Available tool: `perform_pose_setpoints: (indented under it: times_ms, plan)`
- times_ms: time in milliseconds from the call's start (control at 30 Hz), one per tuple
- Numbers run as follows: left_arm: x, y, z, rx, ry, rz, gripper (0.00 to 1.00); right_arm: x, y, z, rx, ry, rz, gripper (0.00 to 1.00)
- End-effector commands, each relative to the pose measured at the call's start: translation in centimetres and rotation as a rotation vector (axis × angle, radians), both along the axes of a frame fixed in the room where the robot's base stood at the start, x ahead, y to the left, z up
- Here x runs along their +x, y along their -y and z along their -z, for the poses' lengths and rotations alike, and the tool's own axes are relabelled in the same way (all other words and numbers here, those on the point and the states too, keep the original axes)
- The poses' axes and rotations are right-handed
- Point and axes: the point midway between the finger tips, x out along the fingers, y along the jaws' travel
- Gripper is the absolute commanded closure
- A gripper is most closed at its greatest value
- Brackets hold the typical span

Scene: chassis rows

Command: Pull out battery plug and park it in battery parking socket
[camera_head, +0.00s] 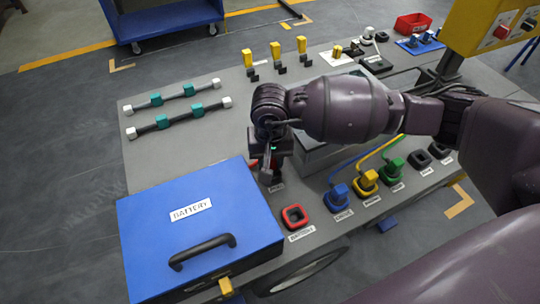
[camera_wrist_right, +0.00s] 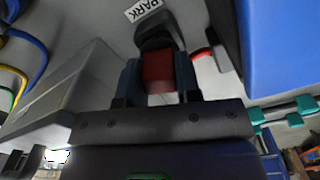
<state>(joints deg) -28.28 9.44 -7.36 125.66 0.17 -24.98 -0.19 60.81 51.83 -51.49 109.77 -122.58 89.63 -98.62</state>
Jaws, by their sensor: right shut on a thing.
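My right gripper (camera_head: 268,174) points down beside the blue battery box (camera_head: 197,228). In the right wrist view, its two fingers (camera_wrist_right: 160,80) are shut on the red battery plug (camera_wrist_right: 158,72). The plug is at the black parking socket (camera_wrist_right: 155,36), beside a label reading PARK (camera_wrist_right: 143,9). I cannot tell whether the plug is seated in it or just above it. The red battery socket (camera_head: 295,216) is empty, with its label in front. A short piece of red cable (camera_wrist_right: 203,52) shows by the battery box. My left gripper is not in view.
Blue (camera_head: 340,197), yellow (camera_head: 367,182) and green (camera_head: 392,169) plugs stand in a row to the right, with cables behind them. Two bars with teal clamps (camera_head: 178,97) lie at the back left. Yellow-topped posts (camera_head: 276,52) stand farther back. Bare grey deck lies between.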

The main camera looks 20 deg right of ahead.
Motion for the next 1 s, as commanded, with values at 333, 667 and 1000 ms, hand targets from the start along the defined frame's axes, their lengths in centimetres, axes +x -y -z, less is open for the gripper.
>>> perform_pose_setpoints:
  times_ms: [333, 667, 1000]
  plan:
    - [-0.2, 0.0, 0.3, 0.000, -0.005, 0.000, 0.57, 0.0, 0.0, 0.7, -0.001, -0.001, 0.000, 0.93]
    - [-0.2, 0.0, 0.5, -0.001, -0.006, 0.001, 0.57, 0.0, 0.0, 1.4, 0.000, -0.001, 0.000, 0.93]
    - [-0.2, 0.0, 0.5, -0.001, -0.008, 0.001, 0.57, 0.0, 0.0, 1.5, 0.000, 0.000, 0.000, 0.39]
